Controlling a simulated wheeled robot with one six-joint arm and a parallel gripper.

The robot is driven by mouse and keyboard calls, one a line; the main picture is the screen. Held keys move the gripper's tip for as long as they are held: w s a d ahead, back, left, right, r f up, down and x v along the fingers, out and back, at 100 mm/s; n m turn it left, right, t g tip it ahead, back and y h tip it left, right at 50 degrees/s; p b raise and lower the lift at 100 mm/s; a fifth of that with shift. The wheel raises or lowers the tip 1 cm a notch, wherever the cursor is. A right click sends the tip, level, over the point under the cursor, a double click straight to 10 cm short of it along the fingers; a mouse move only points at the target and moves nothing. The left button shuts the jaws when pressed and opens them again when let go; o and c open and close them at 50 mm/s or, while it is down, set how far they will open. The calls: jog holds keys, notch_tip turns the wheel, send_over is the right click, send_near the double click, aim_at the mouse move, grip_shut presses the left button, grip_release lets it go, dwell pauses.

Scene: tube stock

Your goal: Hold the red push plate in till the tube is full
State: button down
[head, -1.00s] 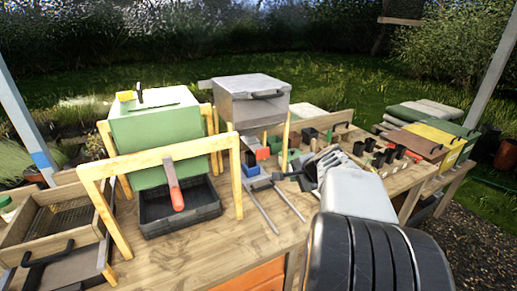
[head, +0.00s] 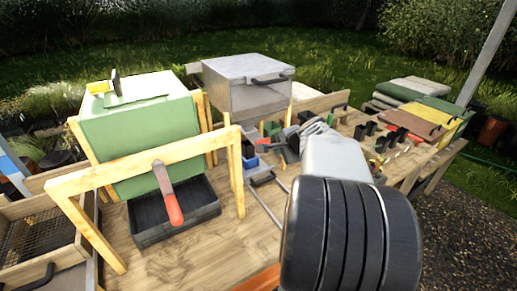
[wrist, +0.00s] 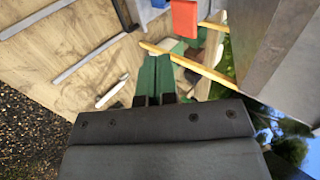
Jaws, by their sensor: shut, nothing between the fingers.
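The red push plate (wrist: 185,18) shows at the top of the wrist view, beside the grey hopper box. In the head view only a bit of red (head: 263,141) shows under the grey box, mostly behind my gripper. My gripper (wrist: 157,62) has its two green fingers together and empty. In the wrist picture its tips lie below and left of the plate, with a gap between them. In the head view my gripper (head: 290,136) is just right of the red. A blue piece (head: 250,162) sits below the plate; I cannot make out the tube or its fill.
The grey hopper box (head: 246,90) stands on wooden legs. A green box (head: 150,140) stands left, with a wooden frame (head: 150,163), red-handled tool (head: 168,195) and black tray (head: 150,228). Small black pots (head: 370,130) stand right. Metal rails (head: 265,208) lie in front.

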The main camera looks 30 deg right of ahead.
aim_at(258, 142)
jog(key=w+r+p+x, duration=0.2)
jog(key=x, duration=1.1)
jog(key=shift+d, duration=0.25)
jog(key=shift+s, duration=0.1)
jog(key=w, duration=0.3)
jog(key=shift+w+d+r+p, duration=0.1)
jog(key=shift+p, duration=0.3)
jog(key=shift+r, duration=0.15)
dwell(5.5)
